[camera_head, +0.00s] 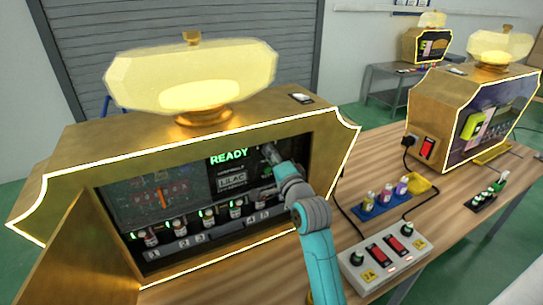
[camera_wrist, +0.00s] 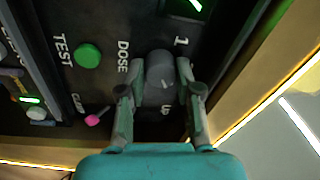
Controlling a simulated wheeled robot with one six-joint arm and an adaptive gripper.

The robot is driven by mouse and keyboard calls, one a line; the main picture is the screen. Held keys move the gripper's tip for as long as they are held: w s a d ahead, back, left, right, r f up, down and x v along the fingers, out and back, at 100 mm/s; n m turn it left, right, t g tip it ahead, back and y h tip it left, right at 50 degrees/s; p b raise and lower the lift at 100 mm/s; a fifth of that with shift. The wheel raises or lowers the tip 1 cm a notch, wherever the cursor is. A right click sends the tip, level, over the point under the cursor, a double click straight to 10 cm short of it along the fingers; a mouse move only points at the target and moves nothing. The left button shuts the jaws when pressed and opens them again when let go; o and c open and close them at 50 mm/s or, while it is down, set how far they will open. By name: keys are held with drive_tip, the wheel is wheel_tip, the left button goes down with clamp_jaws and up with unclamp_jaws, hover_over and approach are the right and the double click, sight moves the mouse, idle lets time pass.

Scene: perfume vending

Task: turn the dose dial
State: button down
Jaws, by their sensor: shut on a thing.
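The dose dial (camera_wrist: 160,76) is a dark grey round knob with a light pointer mark. It sits on the black panel beside the word DOSE, with a "1" marked near it. In the wrist view my gripper (camera_wrist: 155,100) has one finger on each side of the dial and is shut on it. The dial is hidden there by the gripper and arm.
A green TEST button (camera_wrist: 88,55) and a pink-tipped part (camera_wrist: 92,121) are left of the dial. The gold case edge is close on the right. Several small bottles stand in the machine. A switch box (camera_head: 384,256) and a blue bottle tray (camera_head: 380,203) are on the table.

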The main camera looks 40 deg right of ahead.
drive_tip(key=shift+f, duration=0.1)
drive_tip(key=c, duration=0.8)
unclamp_jaws()
drive_tip(key=v, duration=1.2)
